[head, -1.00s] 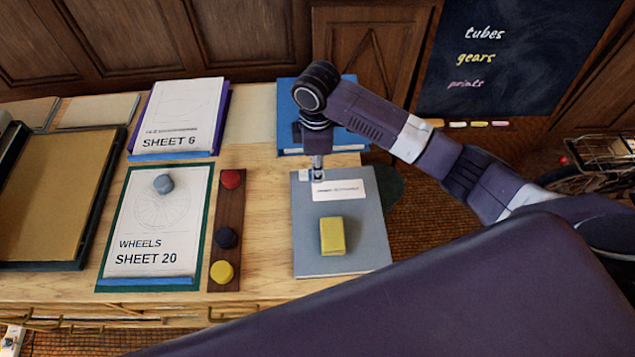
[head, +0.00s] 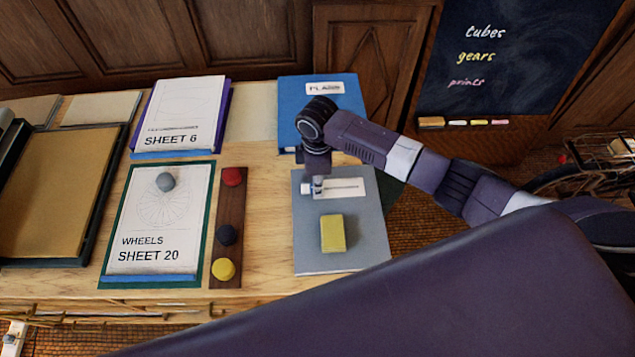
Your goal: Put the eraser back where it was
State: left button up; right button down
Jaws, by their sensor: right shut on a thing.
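My right gripper (head: 316,188) points down over the upper part of a grey folder (head: 312,260). It is shut on a small white block (head: 306,189), which looks like the eraser and is mostly hidden by the fingers. The block is low over the folder, at the left end of its white label (head: 350,187). I cannot tell whether it touches the folder. A yellow block (head: 333,233) lies on the folder, nearer to me than the gripper. My left gripper is not in view.
A blue binder (head: 345,89) lies behind the grey folder. A wooden strip (head: 232,204) with red, dark and yellow knobs lies to the left, beside the Wheels sheet (head: 128,220) with a grey knob on it. Bare table shows between strip and folder.

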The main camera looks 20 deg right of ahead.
jog(key=c, duration=1.8)
grip_release()
jog(key=shift+o, duration=0.2)
jog(key=shift+r, duration=0.15)
notch_tip(320, 180, up, 12)
jog(key=b, duration=0.1)
